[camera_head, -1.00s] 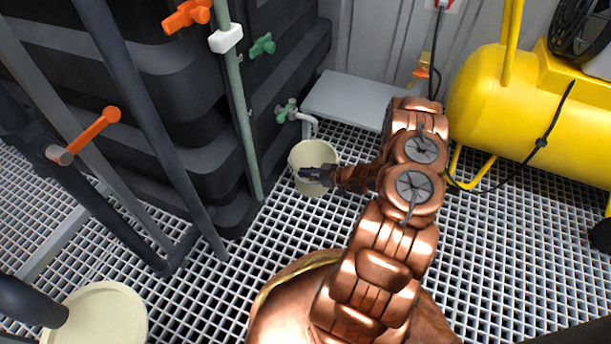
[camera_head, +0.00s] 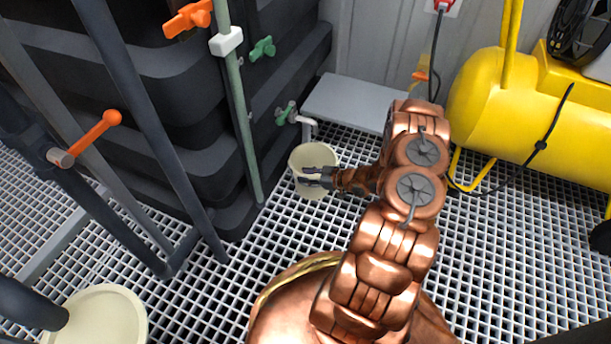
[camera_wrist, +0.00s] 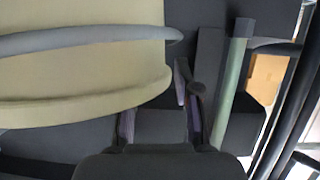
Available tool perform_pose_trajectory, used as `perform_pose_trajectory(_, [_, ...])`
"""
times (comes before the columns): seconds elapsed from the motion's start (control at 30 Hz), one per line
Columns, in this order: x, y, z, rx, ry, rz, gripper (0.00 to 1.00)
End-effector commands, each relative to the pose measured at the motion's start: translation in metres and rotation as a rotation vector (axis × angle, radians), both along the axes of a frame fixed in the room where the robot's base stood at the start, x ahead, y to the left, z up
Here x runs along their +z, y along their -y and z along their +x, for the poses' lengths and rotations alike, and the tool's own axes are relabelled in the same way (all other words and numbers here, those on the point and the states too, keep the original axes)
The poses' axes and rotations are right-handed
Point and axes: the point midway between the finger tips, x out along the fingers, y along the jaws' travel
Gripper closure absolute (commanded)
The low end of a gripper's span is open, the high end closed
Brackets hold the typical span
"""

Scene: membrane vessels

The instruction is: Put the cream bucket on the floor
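The cream bucket (camera_head: 301,160) is upright under the tap at the corner of the dark tank. It also fills the upper left of the wrist view (camera_wrist: 80,70), with its grey handle (camera_wrist: 90,38) across it. My gripper (camera_head: 306,175) is at the bucket's right front side, with its fingers overlapping the bucket in the head view. The fingers are apart, and in the wrist view the gap between them (camera_wrist: 158,118) shows nothing gripped. I cannot tell whether the bucket's base touches the floor grating (camera_head: 480,250).
A tap (camera_head: 287,112) with a green handle and grey spout is above the bucket. A grey slab (camera_head: 352,98) lies behind. A yellow compressor (camera_head: 520,110) is at the right. Dark pipes and a cream round object (camera_head: 105,318) are at the left. Open grating lies around.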

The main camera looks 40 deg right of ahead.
Motion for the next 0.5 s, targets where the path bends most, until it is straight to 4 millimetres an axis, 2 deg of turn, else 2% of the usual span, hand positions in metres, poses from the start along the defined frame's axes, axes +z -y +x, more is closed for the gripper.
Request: perform_pose_trajectory(0.5, [0.035, 0.038, -0.069, -0.004, 0.000, 0.000, 0.69])
